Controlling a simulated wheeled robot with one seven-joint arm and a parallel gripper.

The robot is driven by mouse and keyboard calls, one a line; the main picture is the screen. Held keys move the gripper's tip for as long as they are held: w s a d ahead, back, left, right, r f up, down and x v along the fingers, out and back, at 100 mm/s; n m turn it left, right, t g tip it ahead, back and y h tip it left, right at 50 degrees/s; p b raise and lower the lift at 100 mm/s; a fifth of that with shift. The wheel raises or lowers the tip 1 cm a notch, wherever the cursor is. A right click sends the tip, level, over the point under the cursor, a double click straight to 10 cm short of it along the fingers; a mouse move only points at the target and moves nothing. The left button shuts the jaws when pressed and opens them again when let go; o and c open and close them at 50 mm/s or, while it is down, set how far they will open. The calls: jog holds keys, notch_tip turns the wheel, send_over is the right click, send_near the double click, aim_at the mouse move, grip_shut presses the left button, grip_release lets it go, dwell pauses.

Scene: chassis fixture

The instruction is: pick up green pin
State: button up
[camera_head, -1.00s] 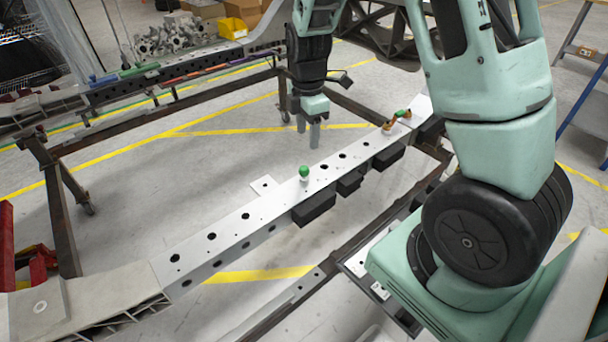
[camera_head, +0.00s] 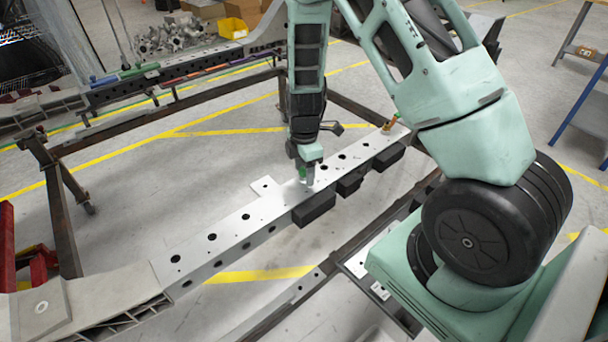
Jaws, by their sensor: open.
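The green pin (camera_head: 302,172) stands in the metal rail of the chassis fixture (camera_head: 226,231), near the middle of the picture. Only a small green part of it shows, because my gripper covers most of it. My gripper (camera_head: 306,178) points down right at the pin, with its fingers about the pin's head. The fingers are open. Whether they touch the pin cannot be told at this size.
The rail has a row of dark holes and black blocks (camera_head: 314,208) along its near side. An orange-brown piece (camera_head: 389,126) sits at its far end. A second rail with coloured parts (camera_head: 137,70) and a yellow bin (camera_head: 233,28) lie behind.

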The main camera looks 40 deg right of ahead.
grip_shut()
notch_tip(320, 180, up, 10)
jog(key=shift+r, duration=0.1)
dwell(0.5)
notch_tip(320, 180, up, 6)
jog(key=p, duration=0.5)
dwell(0.8)
